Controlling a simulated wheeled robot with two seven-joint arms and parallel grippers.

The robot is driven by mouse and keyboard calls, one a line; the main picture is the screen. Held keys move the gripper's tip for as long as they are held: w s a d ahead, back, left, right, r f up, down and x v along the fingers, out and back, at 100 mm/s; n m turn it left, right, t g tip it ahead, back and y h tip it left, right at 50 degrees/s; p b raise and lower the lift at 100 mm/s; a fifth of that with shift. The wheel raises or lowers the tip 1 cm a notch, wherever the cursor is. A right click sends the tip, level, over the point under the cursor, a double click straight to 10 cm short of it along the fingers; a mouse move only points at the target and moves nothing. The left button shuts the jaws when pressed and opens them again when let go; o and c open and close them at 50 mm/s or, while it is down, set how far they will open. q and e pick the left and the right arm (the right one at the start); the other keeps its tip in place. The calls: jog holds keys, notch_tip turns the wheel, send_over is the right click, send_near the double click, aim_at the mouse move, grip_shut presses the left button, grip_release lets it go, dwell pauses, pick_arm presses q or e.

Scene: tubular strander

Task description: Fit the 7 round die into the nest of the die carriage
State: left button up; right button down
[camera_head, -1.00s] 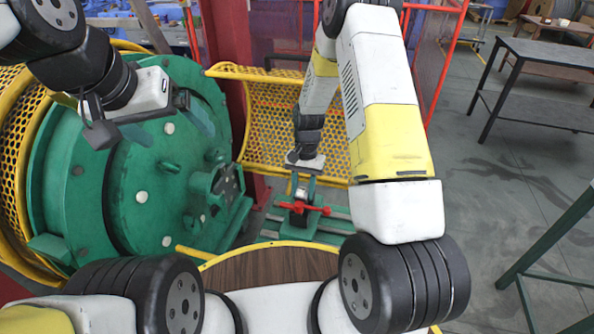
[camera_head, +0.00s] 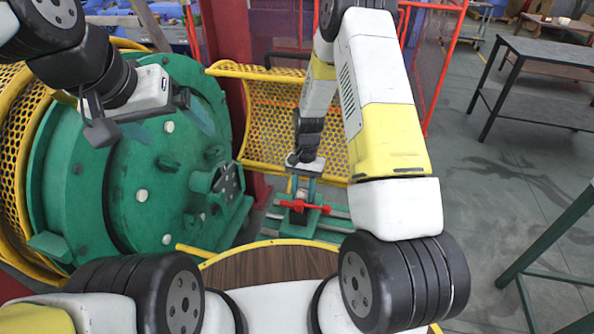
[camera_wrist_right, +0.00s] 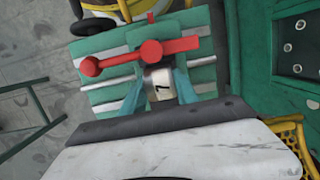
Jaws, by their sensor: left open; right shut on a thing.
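The 7 round die (camera_wrist_right: 161,86) is a pale piece with a black 7 on it. My right gripper (camera_wrist_right: 161,94) is shut on it, with one teal finger on each side. The die carriage (camera_wrist_right: 110,72) is green with grey rails and carries a red clamp handle (camera_wrist_right: 150,52), just beyond the die. Whether the die touches the nest cannot be told; the nest is hidden behind the die and handle. In the head view my right gripper (camera_head: 303,183) is just above the carriage (camera_head: 334,226). My left gripper (camera_head: 168,125) is open and empty before the green drum.
The large green drum (camera_head: 140,195) stands left of the carriage. A yellow mesh guard (camera_head: 262,120) stands behind the carriage. A grey table (camera_head: 550,62) is at the right, with open floor (camera_head: 490,190) before it. A brown wooden top (camera_head: 270,266) is in front.

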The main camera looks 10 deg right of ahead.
aim_at(303, 190)
jog(key=shift+f, duration=1.5)
jog(key=c, duration=0.8)
grip_release()
jog(key=shift+c, duration=0.2)
jog(key=shift+w+d+r, duration=0.1)
jog(key=shift+w+r, duration=0.15)
jog(key=shift+r, duration=1)
jog(key=shift+w+d+r, duration=0.1)
jog(key=shift+w+r, duration=0.1)
jog(key=shift+r, duration=1.1)
jog(key=shift+w+d+r, duration=0.1)
jog(key=shift+w+r, duration=0.15)
jog(key=shift+r, duration=1)
